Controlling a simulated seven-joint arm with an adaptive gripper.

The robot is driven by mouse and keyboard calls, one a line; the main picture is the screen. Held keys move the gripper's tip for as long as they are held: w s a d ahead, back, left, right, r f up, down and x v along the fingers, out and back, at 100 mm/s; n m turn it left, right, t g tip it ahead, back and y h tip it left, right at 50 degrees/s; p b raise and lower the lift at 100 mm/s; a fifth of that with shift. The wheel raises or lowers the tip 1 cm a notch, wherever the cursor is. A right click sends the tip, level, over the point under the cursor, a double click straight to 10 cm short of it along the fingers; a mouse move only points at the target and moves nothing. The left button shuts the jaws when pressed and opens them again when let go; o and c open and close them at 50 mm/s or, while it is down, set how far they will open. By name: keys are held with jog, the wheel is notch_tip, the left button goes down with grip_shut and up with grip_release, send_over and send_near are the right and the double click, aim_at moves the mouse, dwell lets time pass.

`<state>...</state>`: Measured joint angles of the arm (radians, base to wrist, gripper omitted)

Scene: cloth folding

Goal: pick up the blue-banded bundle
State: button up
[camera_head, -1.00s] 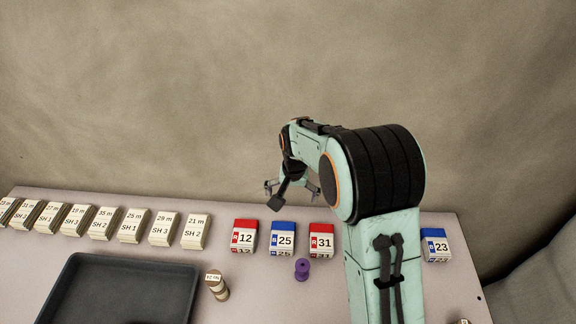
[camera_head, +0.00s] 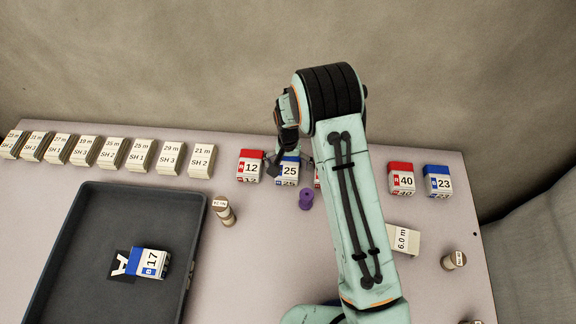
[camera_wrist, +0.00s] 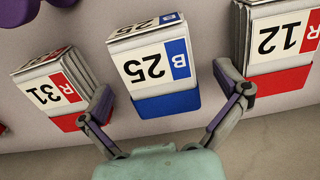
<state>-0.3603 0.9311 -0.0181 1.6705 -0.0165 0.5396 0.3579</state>
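A white bundle with a blue band, marked B 25 (camera_head: 287,170), stands in the back row; it also shows mid-frame in the wrist view (camera_wrist: 152,62). My gripper (camera_wrist: 171,97) is open, with one finger on each side of this bundle's blue end and gaps on both sides. In the head view my gripper (camera_head: 291,158) is over the bundle and partly covers it. Another blue-banded bundle, B 17 (camera_head: 148,262), lies in the dark tray (camera_head: 188,215). A third, B 23 (camera_head: 438,182), stands at the back right.
Red-banded bundles 12 (camera_head: 250,166) and 31 (camera_wrist: 55,92) flank bundle 25 closely; my arm mostly hides 31 in the head view. Red-banded 40 (camera_head: 401,180) stands beside B 23. A purple spool (camera_head: 306,199) stands in front. Plain labelled bundles (camera_head: 112,153) line the back left.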

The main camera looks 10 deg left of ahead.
jog(key=c, duration=1.2)
